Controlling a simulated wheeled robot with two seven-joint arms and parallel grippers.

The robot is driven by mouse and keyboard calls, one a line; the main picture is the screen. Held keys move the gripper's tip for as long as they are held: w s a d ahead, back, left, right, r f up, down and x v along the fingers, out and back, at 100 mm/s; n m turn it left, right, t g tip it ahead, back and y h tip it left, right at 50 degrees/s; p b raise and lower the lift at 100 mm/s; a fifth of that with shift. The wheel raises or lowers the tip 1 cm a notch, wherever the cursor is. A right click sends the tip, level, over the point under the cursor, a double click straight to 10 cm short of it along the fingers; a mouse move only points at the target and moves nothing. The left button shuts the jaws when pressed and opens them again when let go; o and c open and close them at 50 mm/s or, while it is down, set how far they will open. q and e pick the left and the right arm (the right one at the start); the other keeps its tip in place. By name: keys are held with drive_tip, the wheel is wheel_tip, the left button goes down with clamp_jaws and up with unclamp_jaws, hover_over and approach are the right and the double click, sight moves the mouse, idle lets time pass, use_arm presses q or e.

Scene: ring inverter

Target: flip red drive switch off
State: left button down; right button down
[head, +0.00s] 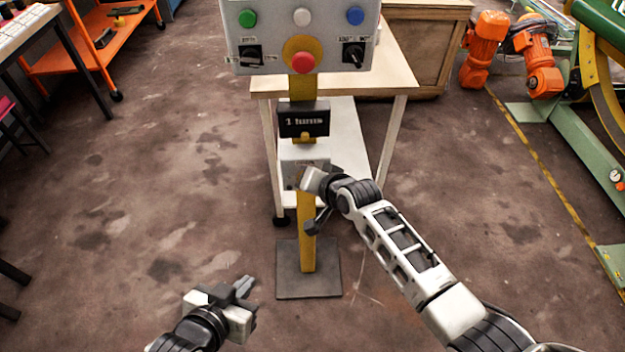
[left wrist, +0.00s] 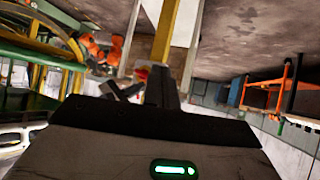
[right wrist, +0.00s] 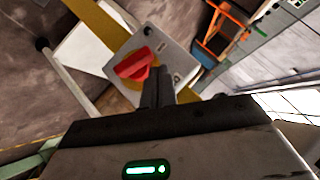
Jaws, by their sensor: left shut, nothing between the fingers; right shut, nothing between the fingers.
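The red drive switch (right wrist: 134,63) is a red rotary handle on a round yellow plate, on the face of a grey box (right wrist: 172,55) in the right wrist view. The box is mounted on a yellow post (head: 306,240); in the head view the box (head: 300,154) shows, but the red handle cannot be made out. My right gripper (head: 304,183) is at the box's lower edge. Its shut, empty fingers (right wrist: 157,82) are just beside the handle in the picture; I cannot tell whether they touch. My left gripper (head: 243,287) is shut and empty, low and left of the post.
Above the switch box is a dark display (head: 304,119) and a control panel (head: 261,55) with a red mushroom button (head: 302,62). A wooden-topped table (head: 398,75) stands behind. Orange robot arms (head: 490,45) are at the right. The floor left of the post is clear.

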use_arm(q)
drive_tip(key=shift+r, duration=0.35)
use_arm(e)
drive_tip(key=shift+r, duration=0.3)
use_arm(q)
drive_tip(key=shift+f, duration=0.1)
